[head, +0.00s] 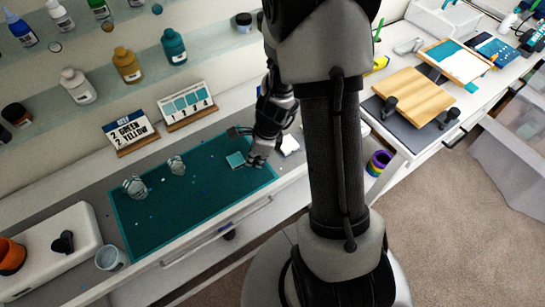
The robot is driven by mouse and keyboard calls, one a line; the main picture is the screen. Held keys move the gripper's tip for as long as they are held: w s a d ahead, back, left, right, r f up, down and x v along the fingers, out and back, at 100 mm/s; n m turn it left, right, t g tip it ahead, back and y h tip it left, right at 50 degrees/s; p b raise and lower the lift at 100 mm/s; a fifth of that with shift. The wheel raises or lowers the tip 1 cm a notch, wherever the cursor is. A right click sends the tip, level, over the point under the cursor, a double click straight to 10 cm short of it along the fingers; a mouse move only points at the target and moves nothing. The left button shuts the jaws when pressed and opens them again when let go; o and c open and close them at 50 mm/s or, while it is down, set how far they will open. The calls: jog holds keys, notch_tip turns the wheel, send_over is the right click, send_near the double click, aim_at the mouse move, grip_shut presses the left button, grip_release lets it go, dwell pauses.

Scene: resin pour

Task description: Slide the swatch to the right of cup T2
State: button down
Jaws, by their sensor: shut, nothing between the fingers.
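A small teal square swatch (235,160) with a pale edge lies on the dark green mat (200,210), near the mat's right end. My gripper (252,162) is down close to the mat, just right of the swatch, with its fingers shut and empty. I cannot tell whether it touches the swatch. Two greyish, translucent cups stand on the mat to the left of the swatch: one nearer the middle (176,165) and one further left (134,187). No label is readable on either, so I cannot tell which is T2.
Two card stands, one with lettering (130,132) and one with teal samples (187,105), stand behind the mat. Another cup (110,258) stands at the mat's left front corner. The mat's middle front is clear.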

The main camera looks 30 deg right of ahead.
aim_at(220, 163)
jog(key=w+a+p, duration=0.1)
jog(key=w+a, duration=0.1)
jog(key=w+a+p, duration=0.2)
jog(key=a, duration=0.1)
jog(key=w+a+p, duration=0.1)
jog(key=w+a, duration=0.1)
jog(key=a, duration=0.1)
jog(key=shift+a+r, duration=0.1)
jog(key=shift+a, duration=0.1)
jog(key=shift+w+a, duration=0.15)
